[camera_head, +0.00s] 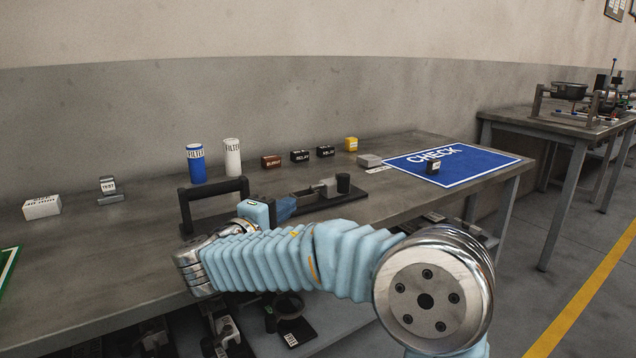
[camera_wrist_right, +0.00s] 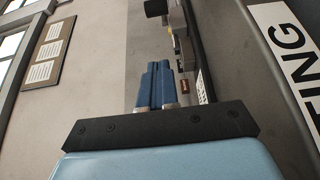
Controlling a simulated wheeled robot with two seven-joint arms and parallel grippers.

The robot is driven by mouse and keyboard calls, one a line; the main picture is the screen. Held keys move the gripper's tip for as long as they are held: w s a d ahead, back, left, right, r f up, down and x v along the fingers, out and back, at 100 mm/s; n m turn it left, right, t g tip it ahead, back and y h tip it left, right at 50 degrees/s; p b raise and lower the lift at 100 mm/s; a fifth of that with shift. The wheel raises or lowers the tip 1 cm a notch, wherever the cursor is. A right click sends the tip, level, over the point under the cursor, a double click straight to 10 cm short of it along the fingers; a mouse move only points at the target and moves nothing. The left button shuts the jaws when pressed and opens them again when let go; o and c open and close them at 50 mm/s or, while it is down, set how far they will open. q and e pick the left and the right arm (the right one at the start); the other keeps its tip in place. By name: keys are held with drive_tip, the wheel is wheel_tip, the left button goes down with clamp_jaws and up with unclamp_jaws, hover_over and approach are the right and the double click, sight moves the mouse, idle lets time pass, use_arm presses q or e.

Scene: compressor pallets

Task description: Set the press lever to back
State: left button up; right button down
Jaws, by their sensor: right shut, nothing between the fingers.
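A low fixture on the bench has a dark base plate (camera_head: 345,197), a metal block (camera_head: 328,187) and an upright black knob (camera_head: 343,182). It looks like the press with its lever, but I cannot tell the lever's setting. My right gripper (camera_head: 288,207) is at the front left of this fixture, its blue fingers shut and empty. My right arm hides part of the fixture's front side. In the right wrist view the shut fingers (camera_wrist_right: 156,85) point toward a black knob (camera_wrist_right: 155,8) and metal parts at the top, apart from them. My left gripper does not show.
A black upright frame (camera_head: 183,212) stands left of the fixture. Blue (camera_head: 196,165) and white (camera_head: 232,158) filter cylinders and several small labelled blocks (camera_head: 300,155) stand behind. A blue CHECK mat (camera_head: 480,163) lies to the right. A second table (camera_head: 560,125) stands farther right.

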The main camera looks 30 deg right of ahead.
sight(343, 177)
idle(0.3)
drive_tip(key=p+x, duration=0.2)
drive_tip(key=x, duration=0.8)
drive_tip(key=shift+r, duration=0.1)
drive_tip(key=d, duration=0.2)
drive_tip(key=shift+s+d+p, duration=0.25)
drive_tip(key=shift+s+p, duration=0.05)
drive_tip(key=shift+s+d, duration=0.15)
drive_tip(key=shift+d, duration=0.55)
